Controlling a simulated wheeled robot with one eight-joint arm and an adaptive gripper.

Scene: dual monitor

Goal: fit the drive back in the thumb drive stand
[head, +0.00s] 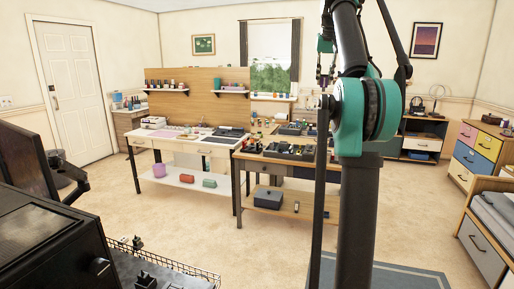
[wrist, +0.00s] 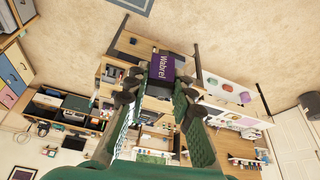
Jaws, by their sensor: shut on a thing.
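In the wrist view my gripper (wrist: 156,88) has its green fingers on either side of a purple block with white lettering, which I take to be the drive (wrist: 162,67). The fingers are shut on it and it sticks out past the fingertips. No thumb drive stand can be identified for sure. A small black object (head: 144,279) stands at the bottom left of the head view, partly cut off; I cannot tell whether it is the stand.
A dark monitor (head: 28,160), a black box-shaped device (head: 45,245) and a wire basket rim (head: 175,262) fill the near left. Farther off stand a white-topped workbench (head: 185,139) and a wooden table (head: 268,158) crowded with small items. Open carpet lies between.

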